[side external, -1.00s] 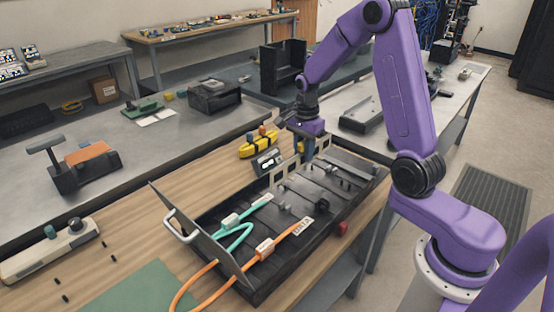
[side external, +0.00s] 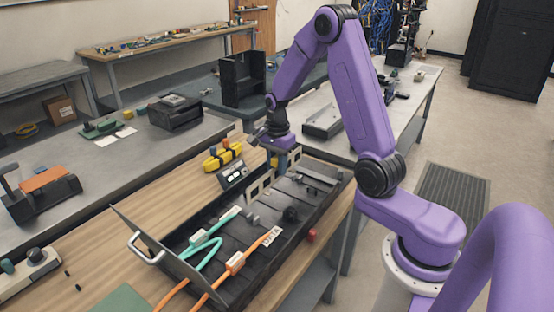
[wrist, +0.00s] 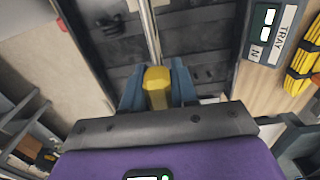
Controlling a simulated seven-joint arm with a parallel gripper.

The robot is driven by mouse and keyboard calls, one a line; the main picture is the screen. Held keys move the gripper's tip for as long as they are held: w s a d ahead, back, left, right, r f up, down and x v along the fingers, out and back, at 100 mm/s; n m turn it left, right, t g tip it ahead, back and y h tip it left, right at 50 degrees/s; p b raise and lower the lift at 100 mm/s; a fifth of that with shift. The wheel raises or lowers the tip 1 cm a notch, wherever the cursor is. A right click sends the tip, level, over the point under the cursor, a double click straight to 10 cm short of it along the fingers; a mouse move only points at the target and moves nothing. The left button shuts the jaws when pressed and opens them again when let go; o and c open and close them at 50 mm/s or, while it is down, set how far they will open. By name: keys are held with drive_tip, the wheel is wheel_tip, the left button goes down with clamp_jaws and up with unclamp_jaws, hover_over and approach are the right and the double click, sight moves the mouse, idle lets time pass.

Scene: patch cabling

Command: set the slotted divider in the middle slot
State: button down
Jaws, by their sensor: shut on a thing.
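Teal (side external: 206,245) and orange cables (side external: 235,263) lie in the tray's near end, beside a raised end flap with a handle (side external: 146,250). A labelled block (side external: 232,175) and a yellow cable bundle (side external: 222,157) sit just beyond the tray. The wooden bench left of it has free room.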

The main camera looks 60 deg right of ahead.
sight(277, 173)
drive_tip(key=shift+f, duration=1.55)
drive_tip(key=shift+f, duration=2.2)
drive_tip(key=c, duration=0.8)
unclamp_jaws()
wheel_tip(277, 173, up, 17)
drive_tip(key=shift+r, duration=0.2)
